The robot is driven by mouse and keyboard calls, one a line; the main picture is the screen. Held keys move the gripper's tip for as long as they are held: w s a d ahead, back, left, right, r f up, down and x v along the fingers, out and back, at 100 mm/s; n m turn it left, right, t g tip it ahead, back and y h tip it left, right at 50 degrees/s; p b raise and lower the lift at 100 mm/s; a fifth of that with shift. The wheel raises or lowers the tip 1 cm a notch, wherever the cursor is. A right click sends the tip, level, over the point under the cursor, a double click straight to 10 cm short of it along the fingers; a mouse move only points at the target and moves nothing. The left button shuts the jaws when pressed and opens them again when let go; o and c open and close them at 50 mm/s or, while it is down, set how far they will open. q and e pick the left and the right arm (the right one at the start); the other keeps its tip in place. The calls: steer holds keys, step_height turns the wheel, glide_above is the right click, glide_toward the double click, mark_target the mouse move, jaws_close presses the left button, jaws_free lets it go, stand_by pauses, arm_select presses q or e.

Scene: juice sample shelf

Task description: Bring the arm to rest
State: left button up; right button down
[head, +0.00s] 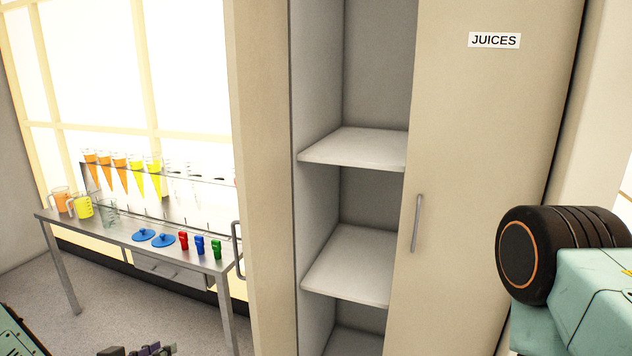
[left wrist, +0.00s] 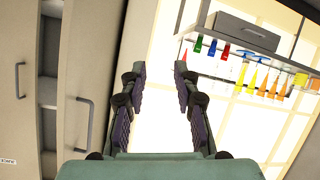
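My left gripper (head: 136,350) shows only by its dark fingertips at the bottom edge of the head view, below the bench and in front of the floor. In the left wrist view the two fingers of my left gripper (left wrist: 160,72) stand apart with nothing between them, and the bright window lies behind the gap. My right gripper is not in view. A black joint and teal link of my own arm fill the lower right of the head view.
A cabinet labelled JUICES stands ahead with its right door (head: 480,150) shut and the left side open, showing empty shelves (head: 355,150). A metal bench (head: 130,225) at left holds jugs, coloured cones, blue lids and small red, blue and green items.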

arm_select(q)
steer(key=s+d+f+n+g+y+b, duration=0.1)
steer(key=s+d+f+g+b, duration=0.15)
steer(key=s+d+f, duration=0.4)
steer(key=s+d+f+g+y+b, duration=0.1)
steer(key=s+f+g, duration=0.4)
steer(key=s, duration=1)
steer(key=s+d+f+g+y+b, duration=0.1)
steer(key=s+d+f+g+b, duration=0.2)
steer(key=s+f, duration=0.6)
steer(key=s+g+b, duration=0.2)
steer(key=s+b, duration=0.1)
steer(key=s, duration=0.4)
steer(key=shift+s+y, duration=0.15)
steer(key=shift+y, duration=0.15)
steer(key=shift+a, duration=0.1)
